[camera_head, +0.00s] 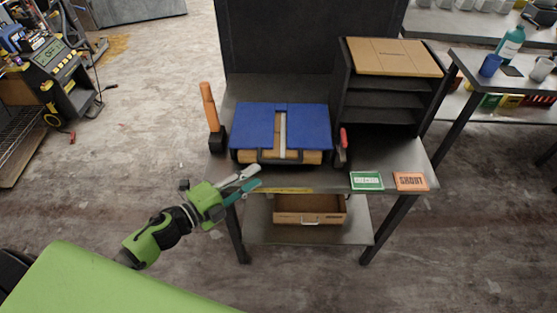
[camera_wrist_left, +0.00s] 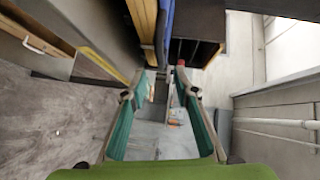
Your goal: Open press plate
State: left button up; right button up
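The press plate (camera_head: 252,125) is a blue panel with a pale strip down its middle. It lies flat over a wooden base (camera_head: 308,157) on the grey metal table, with a dark handle-like bar along its front. My left gripper (camera_head: 254,177) is at the table's front left edge, in front of the press and apart from it. Its two teal fingers are spread, with nothing between them, as the left wrist view (camera_wrist_left: 160,84) also shows. There the blue plate (camera_wrist_left: 169,22) and the wood under it (camera_wrist_left: 145,22) appear edge-on beyond the fingertips. My right gripper is not in view.
An orange-handled tool (camera_head: 209,104) stands left of the press and a red-handled tool (camera_head: 342,143) lies to its right. A green card (camera_head: 366,181) and an orange card (camera_head: 411,181) lie at the front right. A shelf unit (camera_head: 380,101) stands behind; an open drawer (camera_head: 309,218) sits below.

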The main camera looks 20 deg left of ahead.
aim_at(279, 162)
pick_arm(q)
jog(key=p+x, duration=0.1)
jog(key=x, duration=0.9)
jog(key=shift+w, duration=0.15)
grip_shut()
